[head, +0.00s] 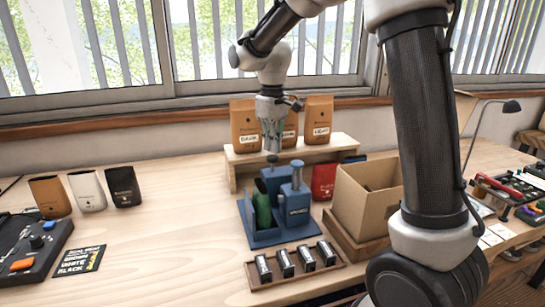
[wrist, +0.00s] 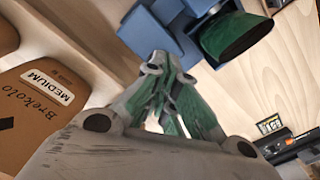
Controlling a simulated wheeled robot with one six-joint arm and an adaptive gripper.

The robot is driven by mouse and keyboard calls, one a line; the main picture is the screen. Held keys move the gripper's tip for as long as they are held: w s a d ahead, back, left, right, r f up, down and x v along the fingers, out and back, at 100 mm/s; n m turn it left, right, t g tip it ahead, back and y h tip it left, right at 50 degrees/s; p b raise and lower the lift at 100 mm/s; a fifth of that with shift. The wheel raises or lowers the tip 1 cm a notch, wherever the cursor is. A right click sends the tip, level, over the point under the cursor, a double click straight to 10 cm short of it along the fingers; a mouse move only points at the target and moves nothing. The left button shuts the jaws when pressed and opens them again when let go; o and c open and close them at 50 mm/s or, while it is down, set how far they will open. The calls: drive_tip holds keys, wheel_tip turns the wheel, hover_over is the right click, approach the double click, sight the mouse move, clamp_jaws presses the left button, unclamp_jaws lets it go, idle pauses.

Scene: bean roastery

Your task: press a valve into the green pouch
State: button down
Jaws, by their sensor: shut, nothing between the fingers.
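The green pouch (head: 262,206) stands upright in the blue press (head: 292,203) in the middle of the table. In the wrist view the green pouch (wrist: 232,36) shows its dark open mouth, beside the blue press (wrist: 150,32). My gripper (head: 272,149) is shut and empty, pointing down over the press, right above a small round knob (head: 272,159). In the wrist view my gripper (wrist: 162,60) has its green-padded fingers together; I cannot tell whether they touch the press. I cannot make out a valve.
A wooden shelf (head: 240,160) with brown bags stands close behind. A cardboard box (head: 362,205) is at right, a red pouch (head: 324,181) beside it. A tray (head: 290,284) of several black pieces lies in front.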

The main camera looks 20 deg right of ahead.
sight(272, 156)
drive_tip(key=shift+f, duration=0.3)
drive_tip(key=shift+f, duration=1.8)
drive_tip(key=shift+r, duration=3.05)
